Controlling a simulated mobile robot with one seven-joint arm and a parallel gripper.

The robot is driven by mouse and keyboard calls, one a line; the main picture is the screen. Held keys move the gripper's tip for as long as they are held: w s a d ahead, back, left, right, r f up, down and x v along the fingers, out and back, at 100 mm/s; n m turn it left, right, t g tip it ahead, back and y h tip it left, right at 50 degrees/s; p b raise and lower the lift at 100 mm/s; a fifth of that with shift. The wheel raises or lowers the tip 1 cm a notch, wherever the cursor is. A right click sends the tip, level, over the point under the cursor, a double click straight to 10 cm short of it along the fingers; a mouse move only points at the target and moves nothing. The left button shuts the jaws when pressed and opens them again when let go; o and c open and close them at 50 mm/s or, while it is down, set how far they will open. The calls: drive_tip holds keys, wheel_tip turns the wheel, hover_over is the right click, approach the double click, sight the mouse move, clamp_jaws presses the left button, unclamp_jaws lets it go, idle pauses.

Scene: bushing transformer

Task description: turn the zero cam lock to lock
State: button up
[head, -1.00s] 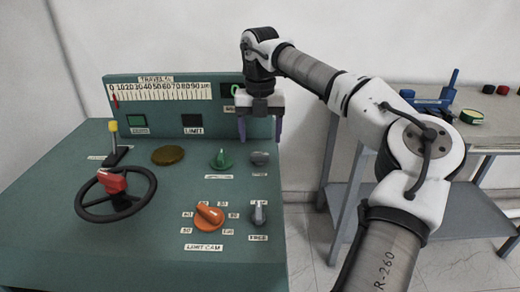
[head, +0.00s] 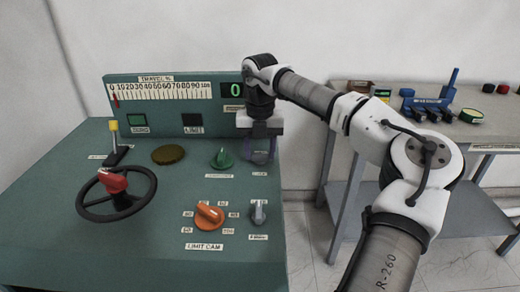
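The zero cam lock, a small grey knob (head: 260,158), stands at the right of the green panel, beside the green zero cam knob (head: 221,159). My gripper (head: 259,150) points down right at the grey knob, with its purple fingers at the knob's sides and partly covering it. Whether the fingers press on the knob or stand just clear of it is too small to tell. The knob's pointing direction is mostly hidden.
An orange limit cam knob (head: 209,215) and a second grey knob (head: 258,212) sit nearer on the panel. A black handwheel (head: 117,193) and a yellow-topped lever (head: 114,140) are at left. The upright scale board (head: 165,120) stands close behind my gripper. A grey table (head: 480,134) is at right.

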drive_tip(key=shift+c, duration=0.6)
drive_tip(key=shift+r+n, duration=0.1)
drive_tip(key=shift+n, duration=0.3)
drive_tip(key=n+p, duration=0.1)
drive_tip(key=n, duration=0.1)
drive_tip(key=shift+n, duration=0.4)
drive_tip(key=n+p, duration=0.2)
drive_tip(key=n, duration=0.3)
drive_tip(key=n+p, duration=0.1)
drive_tip(key=n, duration=0.8)
drive_tip(key=shift+p, duration=0.3)
drive_tip(key=shift+n, duration=0.3)
drive_tip(key=o, duration=1)
